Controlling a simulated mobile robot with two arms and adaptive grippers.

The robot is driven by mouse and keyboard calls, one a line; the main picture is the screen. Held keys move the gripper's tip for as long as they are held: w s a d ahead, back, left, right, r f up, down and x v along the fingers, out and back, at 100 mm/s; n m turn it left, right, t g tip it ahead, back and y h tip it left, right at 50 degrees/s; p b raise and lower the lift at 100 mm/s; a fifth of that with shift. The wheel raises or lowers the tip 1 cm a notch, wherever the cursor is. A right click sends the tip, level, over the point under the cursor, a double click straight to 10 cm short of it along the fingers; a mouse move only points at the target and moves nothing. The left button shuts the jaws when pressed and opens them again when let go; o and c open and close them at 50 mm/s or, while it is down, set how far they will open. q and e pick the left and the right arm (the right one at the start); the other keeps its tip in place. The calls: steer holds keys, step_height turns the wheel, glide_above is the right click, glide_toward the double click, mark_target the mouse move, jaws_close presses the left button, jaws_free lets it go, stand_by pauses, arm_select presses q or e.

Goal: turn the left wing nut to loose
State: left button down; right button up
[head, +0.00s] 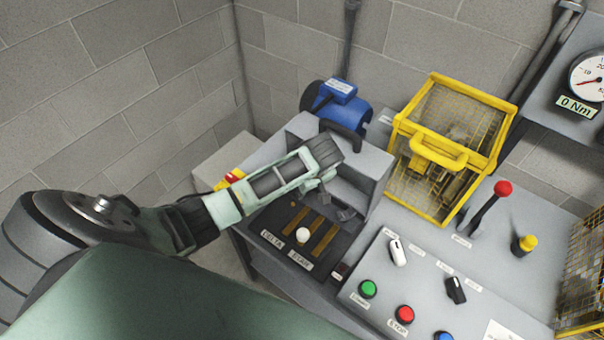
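My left gripper (322,165) reaches in from the left over a grey housing (372,165) with a black handle on top. Its fingers are seen from the side and overlap the housing's open front, so their gap cannot be made out. Small dark parts (344,213) show just below the fingers; I cannot tell whether they are a wing nut. No wing nut can be clearly made out, and the left one may be hidden behind the gripper. My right gripper is not in view.
A DELTA/STAR panel with a white knob (303,235) lies below the gripper. A blue motor (343,104) stands behind the housing. A yellow mesh guard (437,147) stands to the right. A red-knobbed lever (490,205) and several buttons and switches occupy the right-hand panel.

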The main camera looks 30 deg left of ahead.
arm_select(q)
steer(key=shift+a, duration=0.1)
stand_by(0.3)
steer(key=c, duration=1.6)
jaws_free()
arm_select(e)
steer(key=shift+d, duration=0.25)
